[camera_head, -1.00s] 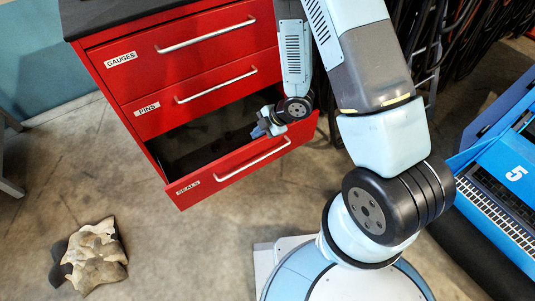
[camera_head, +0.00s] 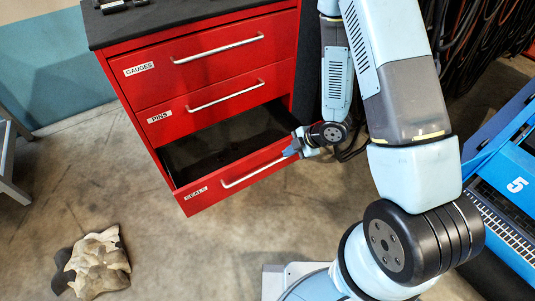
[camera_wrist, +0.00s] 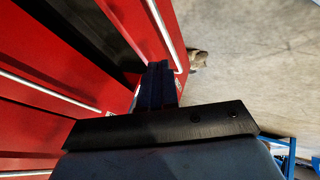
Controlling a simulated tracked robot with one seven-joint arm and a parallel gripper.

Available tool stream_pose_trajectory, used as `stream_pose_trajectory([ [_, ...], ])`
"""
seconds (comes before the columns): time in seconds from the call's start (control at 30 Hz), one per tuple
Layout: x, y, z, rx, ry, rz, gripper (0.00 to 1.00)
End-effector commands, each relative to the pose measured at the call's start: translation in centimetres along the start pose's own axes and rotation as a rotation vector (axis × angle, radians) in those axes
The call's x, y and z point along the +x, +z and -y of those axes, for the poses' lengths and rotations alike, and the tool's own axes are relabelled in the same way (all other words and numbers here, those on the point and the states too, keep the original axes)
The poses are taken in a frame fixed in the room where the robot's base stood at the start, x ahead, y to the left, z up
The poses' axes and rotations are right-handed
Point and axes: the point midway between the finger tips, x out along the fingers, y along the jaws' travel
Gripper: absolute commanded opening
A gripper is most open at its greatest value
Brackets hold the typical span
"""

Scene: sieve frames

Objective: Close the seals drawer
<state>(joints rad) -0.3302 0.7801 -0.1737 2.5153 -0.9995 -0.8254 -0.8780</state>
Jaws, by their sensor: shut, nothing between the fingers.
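The seals drawer (camera_head: 235,176) is the lowest drawer of the red cabinet. It stands pulled well out, its dark inside showing empty, with a silver handle (camera_head: 258,169) on its front. My gripper (camera_head: 291,150) is shut and empty at the right end of the drawer's front, near the front's top edge. I cannot tell whether it touches. In the wrist view my shut dark fingers (camera_wrist: 157,86) overlap the red drawer front (camera_wrist: 135,22) close to one end of its handle (camera_wrist: 163,32). The fingers hide part of that front.
The gauges drawer (camera_head: 215,58) and pins drawer (camera_head: 220,101) above are shut. A crumpled tan cloth (camera_head: 100,264) lies on the floor at lower left. A blue unit marked 5 (camera_head: 515,185) stands at right. The floor before the drawer is clear.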

Motion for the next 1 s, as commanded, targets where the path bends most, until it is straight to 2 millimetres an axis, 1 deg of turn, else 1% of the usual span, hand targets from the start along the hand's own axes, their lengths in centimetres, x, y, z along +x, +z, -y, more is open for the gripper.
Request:
stream_pose_trajectory([
  [0.17, 1.1, -0.2, 0.1, -0.003, -0.004, -0.002, 0.0],
  [0.27, 2.3, -0.2, 0.1, -0.004, -0.005, -0.002, 0.0],
  [0.8, 10.4, -0.3, 0.1, -0.005, -0.005, -0.002, 0.0],
  [0.9, 10.9, -0.3, -1.5, -0.007, 0.0, -0.003, 0.0],
  [1.0, 11.4, -0.3, -2.5, -0.006, -0.001, -0.002, 0.0],
])
